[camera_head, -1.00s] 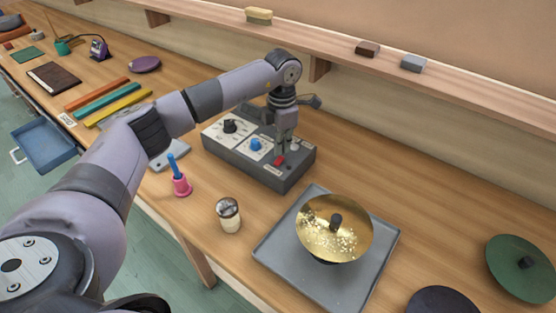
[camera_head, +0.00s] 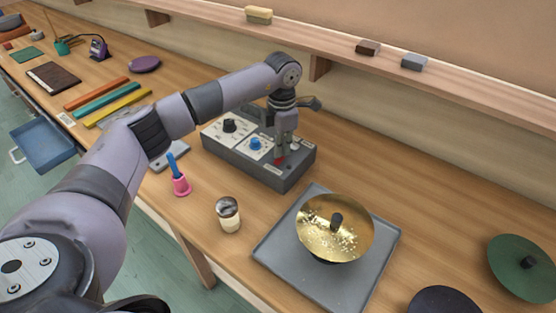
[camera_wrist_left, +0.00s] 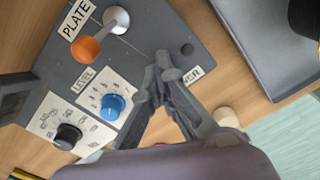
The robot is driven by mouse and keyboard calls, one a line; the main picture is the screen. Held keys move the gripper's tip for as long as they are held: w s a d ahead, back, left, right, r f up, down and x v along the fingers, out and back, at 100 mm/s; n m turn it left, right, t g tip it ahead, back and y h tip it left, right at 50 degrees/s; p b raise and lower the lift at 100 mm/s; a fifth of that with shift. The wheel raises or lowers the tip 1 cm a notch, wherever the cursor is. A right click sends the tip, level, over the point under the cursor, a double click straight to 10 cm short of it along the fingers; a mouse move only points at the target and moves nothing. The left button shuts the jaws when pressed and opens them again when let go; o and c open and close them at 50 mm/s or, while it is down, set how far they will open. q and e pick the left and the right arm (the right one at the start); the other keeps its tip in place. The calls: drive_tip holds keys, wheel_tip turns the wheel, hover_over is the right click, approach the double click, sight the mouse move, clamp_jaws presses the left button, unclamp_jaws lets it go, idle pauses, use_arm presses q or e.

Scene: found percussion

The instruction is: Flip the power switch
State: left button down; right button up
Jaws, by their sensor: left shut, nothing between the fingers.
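A grey control box (camera_head: 245,165) stands on the bench in the head view, with a black knob (camera_head: 230,126), a blue knob (camera_head: 255,143) and a small red part (camera_head: 279,161) in a row. My left gripper (camera_head: 281,156) points down over the red part, shut and empty. Its tips are at or very near the red part; contact cannot be told. In the left wrist view the closed fingertips (camera_wrist_left: 165,66) cover part of a label ending in "WER" (camera_wrist_left: 192,75), and the red part is hidden. A metal lever with an orange ball (camera_wrist_left: 87,50) stands beside a "PLATE" label. My right gripper is not in view.
A grey tray (camera_head: 276,252) with a brass dish (camera_head: 335,222) lies right of the box. A shelf (camera_head: 340,60) runs along the wall behind.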

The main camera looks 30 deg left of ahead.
use_arm(q)
drive_tip(key=shift+f+b, duration=0.55)
drive_tip(key=shift+f, duration=0.25)
drive_tip(key=shift+r, duration=0.1)
drive_tip(key=shift+r+p, duration=0.75)
drive_tip(key=shift+r, duration=0.15)
drive_tip(key=shift+r+p, duration=1.45)
drive_tip(key=shift+r, duration=1.15)
drive_tip(key=shift+f, duration=0.1)
